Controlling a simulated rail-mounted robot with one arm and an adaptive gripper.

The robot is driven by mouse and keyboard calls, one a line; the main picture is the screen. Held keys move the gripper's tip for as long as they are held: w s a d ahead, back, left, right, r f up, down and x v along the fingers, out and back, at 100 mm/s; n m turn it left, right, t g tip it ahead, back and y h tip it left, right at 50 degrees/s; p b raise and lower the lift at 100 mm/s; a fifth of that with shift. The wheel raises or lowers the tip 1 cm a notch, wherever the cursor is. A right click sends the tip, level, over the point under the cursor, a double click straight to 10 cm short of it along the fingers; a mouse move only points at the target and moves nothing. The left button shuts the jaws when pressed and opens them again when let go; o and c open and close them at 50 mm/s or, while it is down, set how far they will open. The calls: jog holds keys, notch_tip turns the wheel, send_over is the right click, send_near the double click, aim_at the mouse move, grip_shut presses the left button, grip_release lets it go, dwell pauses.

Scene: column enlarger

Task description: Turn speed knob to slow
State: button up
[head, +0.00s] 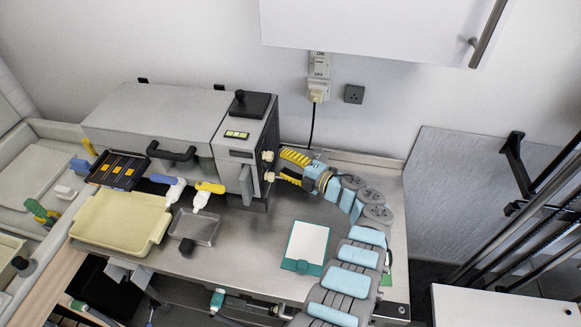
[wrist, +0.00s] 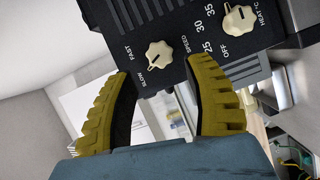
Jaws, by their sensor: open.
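The speed knob (wrist: 159,54) is a cream, scalloped dial on the machine's dark panel in the wrist view, with FAST, SLOW and SPEED printed around it. A short dark mark on it appears to point to the lower left, but its exact setting is hard to read. My gripper (wrist: 161,70) is open, its two yellow ribbed fingers spread to either side below the knob, with nothing between them. In the head view my gripper (head: 284,164) is at the machine's right face, close to two cream knobs; I cannot tell there whether it touches one.
A second cream knob, the heat knob (wrist: 239,19), sits right of the speed knob. The grey machine (head: 150,119) stands on a metal bench (head: 245,237). A teal-framed board (head: 306,247), a small metal tray (head: 196,227) and a cream tray (head: 113,224) lie in front.

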aim_at(272, 157)
jog(key=shift+b+x, duration=1.05)
jog(key=shift+x, duration=1)
jog(key=shift+w+a, duration=0.2)
jog(key=shift+c, duration=0.2)
jog(key=c, duration=0.8)
jog(key=shift+f+n+b, duration=0.3)
jog(key=shift+b, duration=0.5)
jog(key=shift+c, duration=0.2)
jog(key=n+b, duration=0.2)
jog(key=b, duration=0.3)
jog(key=shift+f+t+y, duration=0.2)
jog(key=shift+t+y, duration=0.2)
jog(key=o, duration=0.8)
jog(key=shift+r, duration=0.45)
